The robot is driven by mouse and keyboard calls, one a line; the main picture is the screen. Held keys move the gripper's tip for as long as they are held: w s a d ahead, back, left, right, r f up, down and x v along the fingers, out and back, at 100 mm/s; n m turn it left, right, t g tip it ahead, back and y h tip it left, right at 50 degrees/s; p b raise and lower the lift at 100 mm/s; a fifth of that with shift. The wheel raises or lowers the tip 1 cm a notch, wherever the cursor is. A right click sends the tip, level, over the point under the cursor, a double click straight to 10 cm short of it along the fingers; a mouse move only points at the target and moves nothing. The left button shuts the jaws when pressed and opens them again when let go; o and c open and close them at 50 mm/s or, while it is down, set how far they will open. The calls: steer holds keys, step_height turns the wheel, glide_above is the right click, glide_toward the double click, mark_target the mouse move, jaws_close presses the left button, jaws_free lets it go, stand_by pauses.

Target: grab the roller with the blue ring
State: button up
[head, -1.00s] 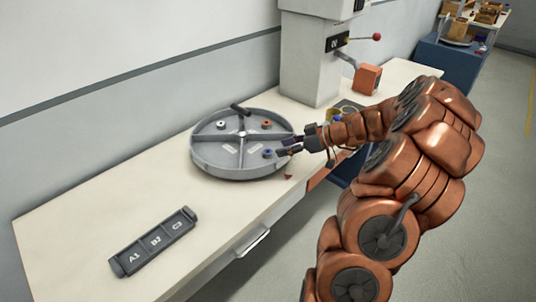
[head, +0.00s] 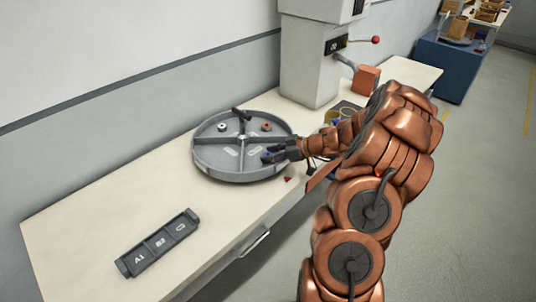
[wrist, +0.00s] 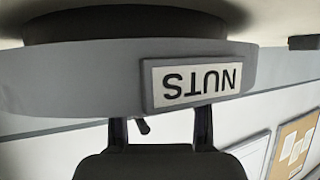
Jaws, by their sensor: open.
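The round grey divided tray (head: 205,165) sits on the bench. The roller with the blue ring (head: 268,154) is in its front right compartment, small and partly covered by my fingers. My gripper (head: 267,156) reaches over the tray's right rim, its open fingertips at the roller; I cannot tell whether they touch it. In the wrist view, upside down, the tray's outer wall (wrist: 60,80) with a "NUTS" label (wrist: 195,80) hides the roller. My two dark fingers (wrist: 161,115) are spread apart there.
Rollers with a white ring (head: 222,127) and an orange ring (head: 266,126) are in the back compartments. A dark lever (head: 240,112) is at the back rim. A slotted holder (head: 158,243) lies front left. A grey press (head: 312,60) stands behind.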

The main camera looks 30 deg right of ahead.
steer(key=shift+c, duration=0.3)
jaws_close()
steer(key=shift+r, duration=0.1)
